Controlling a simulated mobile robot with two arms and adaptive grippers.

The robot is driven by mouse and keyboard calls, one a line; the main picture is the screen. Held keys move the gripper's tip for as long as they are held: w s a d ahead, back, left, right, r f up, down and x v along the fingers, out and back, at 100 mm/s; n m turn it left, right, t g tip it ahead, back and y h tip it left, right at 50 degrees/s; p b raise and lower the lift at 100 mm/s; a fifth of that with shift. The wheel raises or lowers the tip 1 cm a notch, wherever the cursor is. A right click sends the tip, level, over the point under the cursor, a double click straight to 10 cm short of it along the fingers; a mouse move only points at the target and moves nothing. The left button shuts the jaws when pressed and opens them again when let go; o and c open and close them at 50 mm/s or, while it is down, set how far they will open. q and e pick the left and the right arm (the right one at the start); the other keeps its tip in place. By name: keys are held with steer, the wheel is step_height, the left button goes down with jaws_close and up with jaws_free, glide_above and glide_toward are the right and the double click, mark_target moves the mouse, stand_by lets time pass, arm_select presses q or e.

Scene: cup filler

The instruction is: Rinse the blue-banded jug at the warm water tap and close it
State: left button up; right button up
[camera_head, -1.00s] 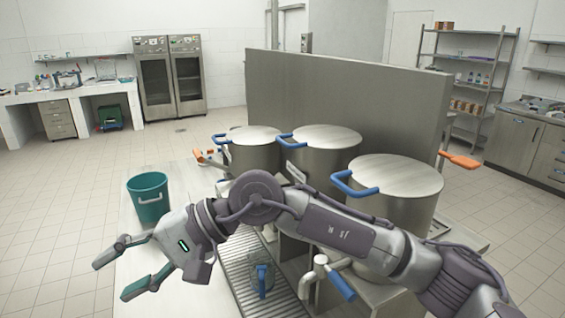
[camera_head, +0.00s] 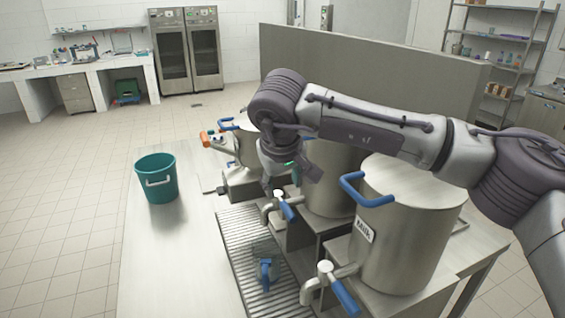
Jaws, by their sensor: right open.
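A clear jug (camera_head: 263,248) with a blue handle stands on the ribbed drip grate; I cannot make out its contents. A middle tap (camera_head: 281,203) with a blue lever sits at the pots, and a nearer tap (camera_head: 328,283) with a blue lever is at the front pot. An orange lever (camera_head: 209,140) shows at the far pot. I cannot tell which is the warm water tap. My right gripper (camera_head: 292,182) is open and points down just above the middle tap; whether it touches the lever is unclear. My left gripper is not in view.
Steel pots, the front one (camera_head: 405,240) labelled, stand on a stepped bench. A teal bucket (camera_head: 157,188) stands on the counter left of the drip grate (camera_head: 238,262). The counter's front left is clear. A grey partition (camera_head: 375,85) rises behind the pots.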

mark_target(284, 203)
steer(key=p+x, duration=0.2)
steer(key=x, duration=0.5)
steer(key=shift+w+f, duration=0.2)
steer(key=shift+f, duration=0.3)
jaws_close()
